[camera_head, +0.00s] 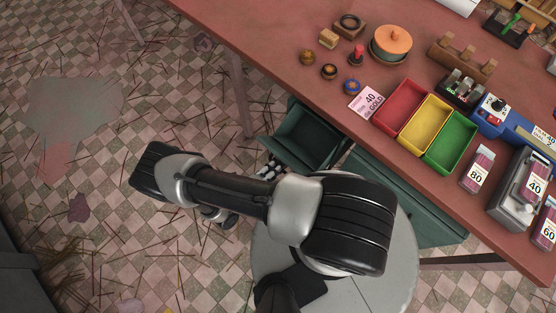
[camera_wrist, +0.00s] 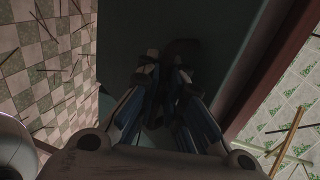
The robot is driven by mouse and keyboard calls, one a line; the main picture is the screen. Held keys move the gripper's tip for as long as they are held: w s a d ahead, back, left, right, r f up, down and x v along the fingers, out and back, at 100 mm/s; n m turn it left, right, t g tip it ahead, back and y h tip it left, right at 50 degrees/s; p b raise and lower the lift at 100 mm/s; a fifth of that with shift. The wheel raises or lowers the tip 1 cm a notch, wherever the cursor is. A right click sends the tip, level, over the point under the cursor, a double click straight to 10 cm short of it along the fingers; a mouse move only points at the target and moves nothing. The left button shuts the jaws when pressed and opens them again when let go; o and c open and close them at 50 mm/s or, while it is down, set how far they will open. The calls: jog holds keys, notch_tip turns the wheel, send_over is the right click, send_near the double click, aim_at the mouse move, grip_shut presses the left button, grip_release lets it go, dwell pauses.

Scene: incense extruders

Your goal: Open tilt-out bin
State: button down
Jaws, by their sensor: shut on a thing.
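The tilt-out bin (camera_head: 308,128) is dark green and hangs under the table edge in the head view. It is tilted out, with its open top and dark inside showing. My gripper (camera_head: 270,170) is at the bin's near left edge, mostly hidden behind my arm. In the wrist view my gripper (camera_wrist: 165,65) has its fingers close together against the dark green bin (camera_wrist: 125,30). It is shut on a part of the bin, but the exact grip is lost in shadow.
The red-brown table (camera_head: 290,50) carries red, yellow and green trays (camera_head: 424,122), jars and tools above the bin. A green cabinet (camera_head: 438,228) stands under the table to the right. The tiled floor (camera_head: 90,200) at left is littered with thin sticks.

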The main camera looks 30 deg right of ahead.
jog(key=c, duration=2)
grip_release()
jog(key=shift+a+r, duration=0.2)
jog(key=shift+r, duration=0.05)
jog(key=shift+o, duration=0.2)
jog(key=shift+f, duration=0.1)
jog(key=shift+d, duration=0.1)
jog(key=v, duration=1.2)
jog(key=shift+c, duration=0.2)
